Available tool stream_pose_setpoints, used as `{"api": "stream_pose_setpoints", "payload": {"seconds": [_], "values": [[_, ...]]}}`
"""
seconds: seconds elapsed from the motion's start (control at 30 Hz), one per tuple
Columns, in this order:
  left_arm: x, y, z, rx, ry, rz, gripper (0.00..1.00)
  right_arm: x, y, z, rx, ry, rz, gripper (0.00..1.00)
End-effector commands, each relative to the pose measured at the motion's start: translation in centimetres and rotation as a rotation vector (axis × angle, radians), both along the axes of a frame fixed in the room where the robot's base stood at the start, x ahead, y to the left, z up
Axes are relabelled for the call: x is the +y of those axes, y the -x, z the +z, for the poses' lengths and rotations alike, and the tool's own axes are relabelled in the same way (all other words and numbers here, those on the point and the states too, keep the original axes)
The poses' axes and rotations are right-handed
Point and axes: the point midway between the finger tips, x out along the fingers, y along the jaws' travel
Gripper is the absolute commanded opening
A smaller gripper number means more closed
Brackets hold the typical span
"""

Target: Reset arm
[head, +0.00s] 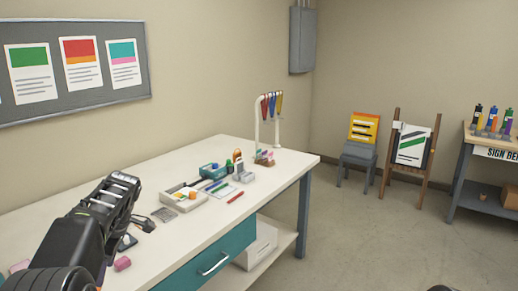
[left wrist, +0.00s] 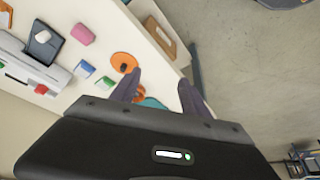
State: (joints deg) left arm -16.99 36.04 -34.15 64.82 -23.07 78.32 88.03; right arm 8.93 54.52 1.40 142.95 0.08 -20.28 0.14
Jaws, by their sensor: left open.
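My left arm comes in from the lower left of the head view and reaches over the near left part of the white worktable (head: 235,150). My left gripper (left wrist: 160,78) shows in the left wrist view with its two dark fingers apart and nothing held between them. Beyond the fingers lie the table edge and an orange disc (left wrist: 122,60), which appears lower than the fingers. My right gripper is not seen; a small dark shape at the bottom edge of the head view is too cut off to identify.
The table holds a tray (head: 172,200), a teal tape holder (head: 212,170), a red marker (head: 236,196), a pink block (head: 123,264) and a rack (head: 264,158). A chair (head: 358,154), an easel (head: 410,150) and a second bench (head: 490,165) stand right. Open floor (head: 345,235) lies between.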

Motion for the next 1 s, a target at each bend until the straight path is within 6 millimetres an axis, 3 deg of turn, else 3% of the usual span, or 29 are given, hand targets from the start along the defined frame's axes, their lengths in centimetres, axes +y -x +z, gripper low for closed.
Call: {"api": "stream_pose_setpoints", "payload": {"seconds": [0.17,0.37,0.57,0.63,0.77,0.87,1.0], "values": [[-0.2,-2.3,-0.8,-0.034,0.004,-0.167,0.53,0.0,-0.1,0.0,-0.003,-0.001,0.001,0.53],[-2.6,-5.2,-4.3,-0.065,0.024,-0.459,0.53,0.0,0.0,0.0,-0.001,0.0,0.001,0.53],[-7.5,-6.8,-11.2,-0.08,0.064,-0.802,0.53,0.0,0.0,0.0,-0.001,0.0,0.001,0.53],[-9.9,-6.5,-14.8,-0.083,0.085,-0.939,0.53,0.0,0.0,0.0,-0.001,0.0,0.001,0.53],[-15.5,-3.7,-22.7,-0.1,0.131,-1.205,0.53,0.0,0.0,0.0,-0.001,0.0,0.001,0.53],[-19.5,0.4,-28.2,-0.116,0.165,-1.37,0.53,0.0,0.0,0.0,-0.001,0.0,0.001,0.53],[-24.6,8.4,-34.1,-0.127,0.226,-1.535,0.53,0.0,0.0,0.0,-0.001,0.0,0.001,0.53]]}}
